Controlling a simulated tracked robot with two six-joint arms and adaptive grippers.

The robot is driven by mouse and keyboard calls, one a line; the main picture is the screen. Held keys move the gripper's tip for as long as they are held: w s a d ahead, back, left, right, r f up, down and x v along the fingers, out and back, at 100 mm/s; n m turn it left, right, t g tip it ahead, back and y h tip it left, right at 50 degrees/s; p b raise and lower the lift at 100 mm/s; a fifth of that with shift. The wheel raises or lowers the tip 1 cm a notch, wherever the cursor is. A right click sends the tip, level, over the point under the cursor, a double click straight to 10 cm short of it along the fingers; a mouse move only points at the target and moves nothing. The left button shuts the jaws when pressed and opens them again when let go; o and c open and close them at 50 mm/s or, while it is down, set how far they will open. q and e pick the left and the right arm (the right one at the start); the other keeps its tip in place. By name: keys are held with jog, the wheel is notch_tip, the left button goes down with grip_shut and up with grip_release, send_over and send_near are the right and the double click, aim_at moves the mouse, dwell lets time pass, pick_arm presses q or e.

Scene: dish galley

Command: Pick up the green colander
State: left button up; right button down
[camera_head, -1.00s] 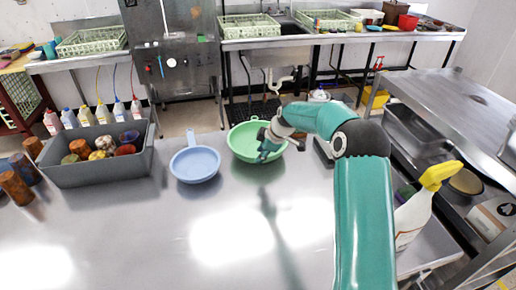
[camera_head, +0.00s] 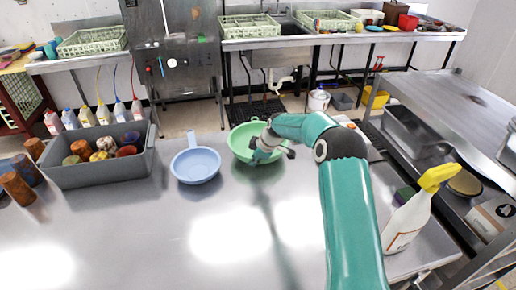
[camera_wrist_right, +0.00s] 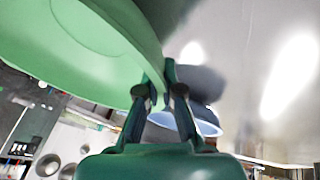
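The green colander (camera_head: 243,136) sits on the steel table in the head view, right of a blue pan. My right gripper (camera_head: 256,160) is at its near rim. In the right wrist view the colander (camera_wrist_right: 80,50) fills the upper left. There the fingers of my right gripper (camera_wrist_right: 160,85) lean together with the colander's rim between their tips, so it looks shut on the rim. The inner finger's tip is partly hidden by the rim. I see no lift of the colander off the table. My left gripper is out of view.
The blue pan (camera_head: 195,166) stands close left of the colander and also shows in the wrist view (camera_wrist_right: 206,122). A grey bin (camera_head: 95,174) of several items is further left. A spray bottle (camera_head: 405,222) stands at the right. The front of the table is clear.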

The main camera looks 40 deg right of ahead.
jog(key=shift+r, duration=0.15)
notch_tip(320, 180, up, 8)
jog(key=p, duration=0.4)
jog(key=shift+r, duration=0.1)
notch_tip(320, 180, up, 12)
jog(key=shift+f, duration=0.2)
dwell(0.8)
